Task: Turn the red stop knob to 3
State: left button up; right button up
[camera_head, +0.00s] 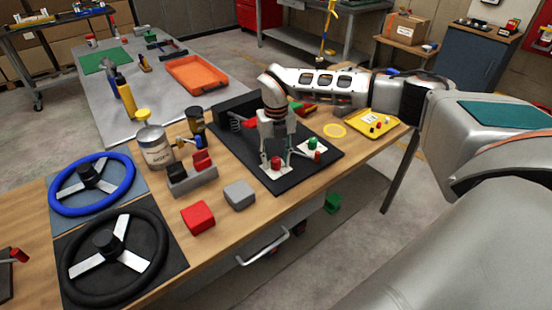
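The red stop knob (276,162) sits on a small white plate on the black panel (240,158) at the middle of the bench. My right gripper (275,157) points down over this plate, with its fingers low and apart around the red knob. I cannot tell whether they touch it. The gripper partly hides the knob and plate, and the dial marks are too small to read. A green knob (313,142) sits on another white plate to the right. My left gripper is not in view.
A red-tipped lever (317,156) stands close by the gripper's right side. A red block (198,217) and a grey block (239,194) lie at the front. A can (156,152), a blue steering wheel (62,202) and a black one (76,276) are to the left. A yellow tray (371,124) is at the right.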

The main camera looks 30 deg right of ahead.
aim_at(276, 160)
notch_tip(276, 160, up, 12)
dwell(0.5)
dwell(0.3)
